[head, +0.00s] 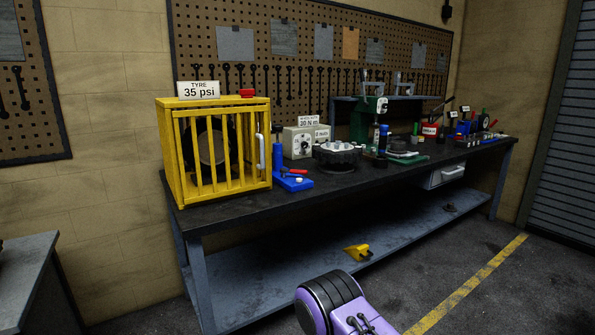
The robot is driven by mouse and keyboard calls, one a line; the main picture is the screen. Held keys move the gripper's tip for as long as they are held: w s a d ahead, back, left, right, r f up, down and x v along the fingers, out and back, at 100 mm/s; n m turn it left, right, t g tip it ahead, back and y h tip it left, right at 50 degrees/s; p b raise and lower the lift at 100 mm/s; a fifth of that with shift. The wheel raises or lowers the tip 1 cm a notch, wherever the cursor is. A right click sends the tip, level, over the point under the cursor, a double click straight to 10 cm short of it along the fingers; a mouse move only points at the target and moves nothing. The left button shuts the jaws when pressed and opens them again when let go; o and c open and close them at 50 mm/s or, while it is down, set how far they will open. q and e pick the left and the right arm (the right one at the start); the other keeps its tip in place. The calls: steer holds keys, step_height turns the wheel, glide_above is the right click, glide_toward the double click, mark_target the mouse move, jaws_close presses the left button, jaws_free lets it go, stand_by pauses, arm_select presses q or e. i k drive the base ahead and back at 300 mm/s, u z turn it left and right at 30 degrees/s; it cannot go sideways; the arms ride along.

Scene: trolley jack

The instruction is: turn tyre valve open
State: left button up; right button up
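A yellow barred cage (216,187) stands on the left end of the workbench, with a "TYRE 35 psi" sign (199,90) and a small red part (247,93) on top. A dark round tyre shape shows behind its bars. A pale upright handle (260,152) is on its right side. Just right of the cage is a blue unit with a flat base (294,184), an upright blue cylinder (278,157) and a red lever (294,172). I cannot tell which part is the tyre valve, or how it is set. Neither gripper is in view.
The dark workbench (225,214) runs to the right, with a black wheel-like part (336,157), a beige dial box (297,142) and a green press (370,118) on it. A yellow object (357,252) lies on the lower shelf. A grey cabinet (38,285) stands lower left.

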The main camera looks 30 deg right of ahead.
mark_target(284, 170)
steer(key=z, duration=2)
steer(key=i, duration=2.4)
steer(key=z, duration=2.2)
steer(key=i, duration=0.25)
steer(key=u, duration=4.2)
